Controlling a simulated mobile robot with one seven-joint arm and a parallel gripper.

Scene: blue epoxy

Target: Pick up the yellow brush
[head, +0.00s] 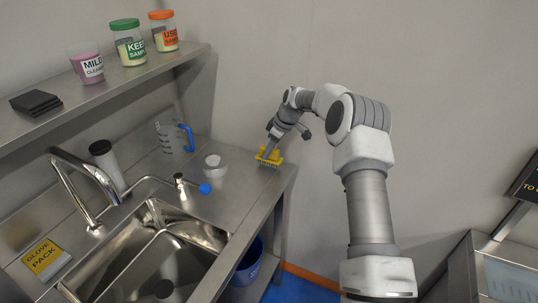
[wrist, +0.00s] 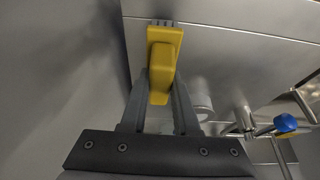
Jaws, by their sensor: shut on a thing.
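The yellow brush (head: 269,157) is at the right end of the steel counter in the head view, bristles facing down. My gripper (head: 270,148) reaches down to it from above right. In the wrist view my gripper (wrist: 160,98) has its two fingers on either side of the brush's yellow handle (wrist: 163,52), shut on it. The brush is at or just above the counter; I cannot tell whether the bristles touch it. Part of the handle is hidden between the fingers.
A white-lidded container (head: 215,166), a blue-handled jug (head: 174,138) and a blue-ended tap (head: 190,186) stand left of the brush. The sink (head: 160,250) lies in front. A shelf (head: 120,80) holds several items. The wall is close behind the brush.

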